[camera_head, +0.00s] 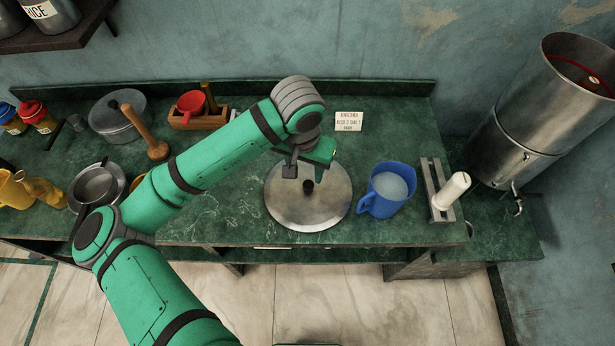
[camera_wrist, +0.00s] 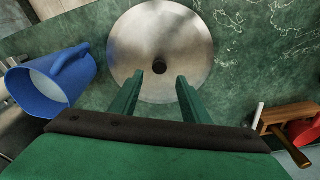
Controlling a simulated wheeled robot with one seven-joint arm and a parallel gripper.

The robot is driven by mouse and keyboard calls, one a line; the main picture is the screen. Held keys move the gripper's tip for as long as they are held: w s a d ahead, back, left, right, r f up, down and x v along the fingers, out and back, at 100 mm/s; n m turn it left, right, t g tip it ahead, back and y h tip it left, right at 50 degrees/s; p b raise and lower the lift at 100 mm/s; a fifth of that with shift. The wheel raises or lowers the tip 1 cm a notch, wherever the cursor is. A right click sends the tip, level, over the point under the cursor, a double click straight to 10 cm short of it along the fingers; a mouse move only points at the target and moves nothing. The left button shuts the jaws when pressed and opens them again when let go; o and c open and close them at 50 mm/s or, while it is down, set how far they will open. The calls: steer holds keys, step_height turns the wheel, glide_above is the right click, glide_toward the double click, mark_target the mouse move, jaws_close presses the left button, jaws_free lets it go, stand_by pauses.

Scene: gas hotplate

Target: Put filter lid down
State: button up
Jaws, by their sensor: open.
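A round metal lid (camera_head: 318,212) with a small dark knob (camera_head: 308,187) lies on the green counter. The lid also shows in the wrist view (camera_wrist: 190,40), with its knob (camera_wrist: 159,66) near the centre. My gripper (camera_head: 300,172) is above the far part of the lid. In the wrist view its two fingers (camera_wrist: 157,88) are apart, pointing toward the knob, with nothing between them. The fingertips appear just short of the knob; I cannot tell the exact height gap. What lies under the lid is hidden.
A blue jug (camera_head: 390,188) with pale liquid stands close to the lid's right. A white cylinder on a holder (camera_head: 450,192) and a large metal urn (camera_head: 540,110) are farther right. A wooden box with a red cup (camera_head: 192,104), a pot (camera_head: 118,118) and pans stand left.

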steer(key=shift+s+r, duration=0.15)
steer(key=shift+r, duration=0.9)
steer(key=shift+s+r, duration=0.1)
steer(key=shift+r, duration=0.95)
